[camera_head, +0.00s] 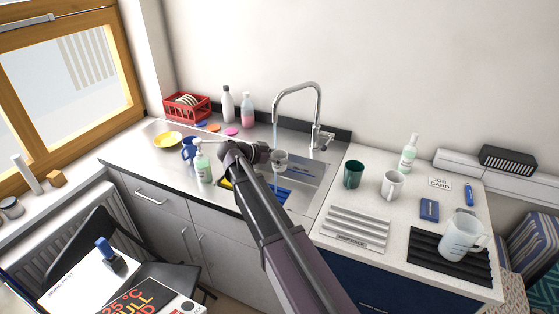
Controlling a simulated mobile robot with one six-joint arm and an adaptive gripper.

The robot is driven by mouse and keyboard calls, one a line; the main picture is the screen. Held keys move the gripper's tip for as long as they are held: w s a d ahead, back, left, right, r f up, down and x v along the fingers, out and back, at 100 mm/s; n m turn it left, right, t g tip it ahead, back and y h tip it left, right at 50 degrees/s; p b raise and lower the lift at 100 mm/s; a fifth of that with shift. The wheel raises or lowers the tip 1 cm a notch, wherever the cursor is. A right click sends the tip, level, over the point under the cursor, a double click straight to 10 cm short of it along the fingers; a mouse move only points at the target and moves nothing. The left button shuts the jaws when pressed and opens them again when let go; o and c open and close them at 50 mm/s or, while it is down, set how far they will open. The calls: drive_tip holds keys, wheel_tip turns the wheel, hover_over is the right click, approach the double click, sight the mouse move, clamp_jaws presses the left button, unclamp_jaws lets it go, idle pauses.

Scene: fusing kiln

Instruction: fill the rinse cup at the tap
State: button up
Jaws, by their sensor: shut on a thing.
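My gripper (265,153) is at the sink, shut on a small pale cup (281,160), likely the rinse cup. The cup looks about upright and is held above the sink basin (312,173). The chrome tap (318,97) arches over it from the back of the sink. A thin bluish stream of water (275,132) runs from the spout down to the cup. The cup's inside is too small to see, so I cannot tell its water level. My arm hides part of the basin and the front counter edge.
A green soap bottle (202,165) and a blue mug (188,150) stand left of my gripper. A clear jug (461,236) stands on a black mat (424,244).

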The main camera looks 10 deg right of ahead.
drive_tip(key=shift+w+d, duration=0.1)
drive_tip(key=shift+w, duration=1.7)
drive_tip(key=shift+w, duration=0.15)
drive_tip(key=w, duration=0.9)
drive_tip(key=shift+w+d, duration=0.35)
drive_tip(key=shift+d, duration=0.05)
drive_tip(key=shift+s, duration=0.1)
idle(3.6)
drive_tip(key=shift+s+a, duration=0.15)
drive_tip(key=shift+s, duration=1.8)
drive_tip(key=shift+s+a, duration=0.15)
drive_tip(key=shift+s, duration=1.8)
drive_tip(key=shift+s+a, duration=0.15)
drive_tip(key=shift+s, duration=1.8)
